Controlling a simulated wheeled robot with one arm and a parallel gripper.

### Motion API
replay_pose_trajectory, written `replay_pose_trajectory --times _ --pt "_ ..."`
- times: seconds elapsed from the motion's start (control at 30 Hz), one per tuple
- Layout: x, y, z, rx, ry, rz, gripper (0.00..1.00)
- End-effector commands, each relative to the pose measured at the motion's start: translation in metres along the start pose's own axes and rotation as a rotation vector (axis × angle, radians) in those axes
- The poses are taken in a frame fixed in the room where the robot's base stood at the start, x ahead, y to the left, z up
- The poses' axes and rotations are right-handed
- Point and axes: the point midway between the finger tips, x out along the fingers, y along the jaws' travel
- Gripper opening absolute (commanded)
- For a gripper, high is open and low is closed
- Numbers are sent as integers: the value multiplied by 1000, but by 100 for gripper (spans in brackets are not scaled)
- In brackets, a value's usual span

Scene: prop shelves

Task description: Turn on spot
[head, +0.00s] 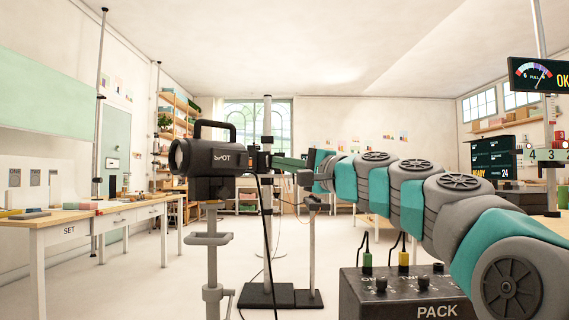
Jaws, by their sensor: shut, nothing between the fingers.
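The spot (212,157) is a dark lamp with a top handle and the word SPOT on its side. It sits upright on a grey stand left of centre, its lens facing left. No glow shows at the lens. My arm reaches in from the lower right, and my gripper (276,162) is shut and empty at the lamp's rear end, on its right. I cannot tell whether the fingertips touch the lamp or a switch there. The rear of the lamp is partly hidden by the gripper.
A black box marked PACK (400,296) with knobs and green and yellow plugs stands at the lower right, below my arm. A cable hangs behind the lamp. A table marked SET (70,231) stands at the left. The floor between table and lamp is clear.

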Motion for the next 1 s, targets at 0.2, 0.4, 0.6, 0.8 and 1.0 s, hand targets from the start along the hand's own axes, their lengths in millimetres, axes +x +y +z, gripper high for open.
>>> replay_pose_trajectory --times 0.2,0.4,0.6,0.8,1.0 --pt "36 0 -1 0 1 0 0" --pt "67 -1 -1 -1 1 -1 0" --pt "91 -3 0 -2 0 -3 0" --pt "105 -1 0 -1 0 0 0" --pt "108 -2 0 0 0 -2 0"
